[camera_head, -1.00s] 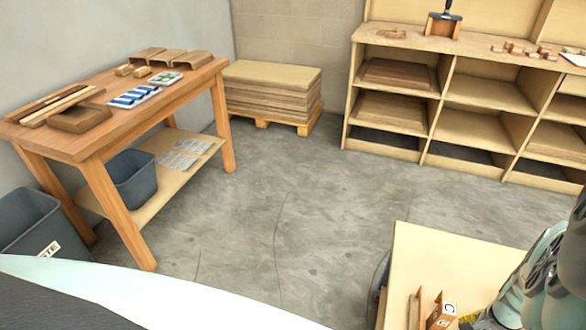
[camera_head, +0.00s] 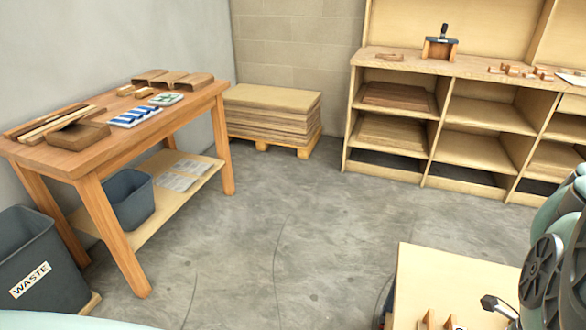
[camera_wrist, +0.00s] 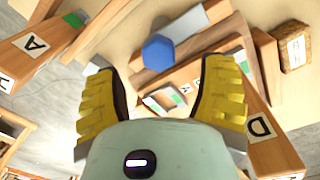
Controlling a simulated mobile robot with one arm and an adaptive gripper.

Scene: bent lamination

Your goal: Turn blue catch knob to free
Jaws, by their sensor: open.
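The blue catch knob (camera_wrist: 158,53) shows in the wrist view as a faceted blue head at the upper middle, on or in front of a wooden fixture. My gripper (camera_wrist: 165,90) has its two yellow ribbed fingers spread wide. The knob appears between and beyond the fingertips, with nothing held; whether the fingers are level with it cannot be told. In the head view only my arm shows at the right edge; the knob is not visible there.
A pale worktable (camera_head: 450,285) with upright wooden pieces stands at the lower right. A wooden bench (camera_head: 60,160) is at the left, beside a waste bin (camera_head: 40,260). Shelving (camera_head: 400,105) lines the back. The concrete floor (camera_head: 280,220) between them is clear.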

